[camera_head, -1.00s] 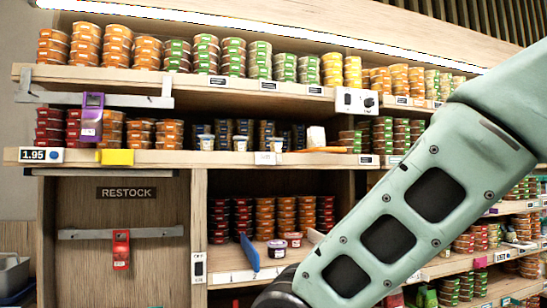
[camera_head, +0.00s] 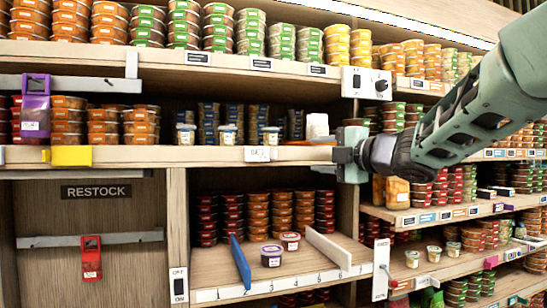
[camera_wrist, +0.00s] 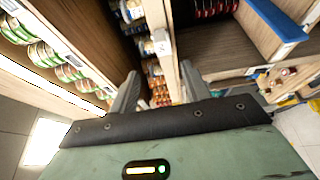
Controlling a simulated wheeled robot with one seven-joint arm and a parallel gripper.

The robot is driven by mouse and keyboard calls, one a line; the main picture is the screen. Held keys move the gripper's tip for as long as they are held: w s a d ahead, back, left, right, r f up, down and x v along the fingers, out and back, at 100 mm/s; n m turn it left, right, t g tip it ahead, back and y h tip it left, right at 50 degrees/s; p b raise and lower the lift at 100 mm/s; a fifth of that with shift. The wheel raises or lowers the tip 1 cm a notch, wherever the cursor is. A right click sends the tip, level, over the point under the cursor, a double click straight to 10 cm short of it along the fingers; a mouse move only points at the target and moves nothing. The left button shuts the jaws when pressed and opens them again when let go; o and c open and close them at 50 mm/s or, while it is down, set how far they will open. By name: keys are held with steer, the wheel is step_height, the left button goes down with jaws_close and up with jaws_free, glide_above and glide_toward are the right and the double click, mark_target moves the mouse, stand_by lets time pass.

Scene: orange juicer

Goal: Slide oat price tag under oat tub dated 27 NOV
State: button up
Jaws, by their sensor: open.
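A white price tag (camera_head: 257,154) is on the shelf's front edge below the right tub. It looks to be the pale tag in the wrist view (camera_wrist: 162,43). My gripper (camera_head: 343,156) is right of the tag at shelf-edge height. In the wrist view its jaws (camera_wrist: 158,88) are apart and empty.
A wooden upright (camera_head: 351,110) and a control box with a knob (camera_head: 367,83) are close to my gripper. A yellow block (camera_head: 71,156) and a purple device (camera_head: 36,105) are at the left. Below, a blue divider (camera_head: 240,262) stands in the lower bay.

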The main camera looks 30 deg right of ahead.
mark_target(274, 154)
steer(key=w, duration=0.5)
steer(key=w+a+p, duration=0.1)
steer(key=w, duration=0.5)
steer(key=w+a+p, duration=0.1)
steer(key=w, duration=0.4)
steer(key=shift+w, duration=0.2)
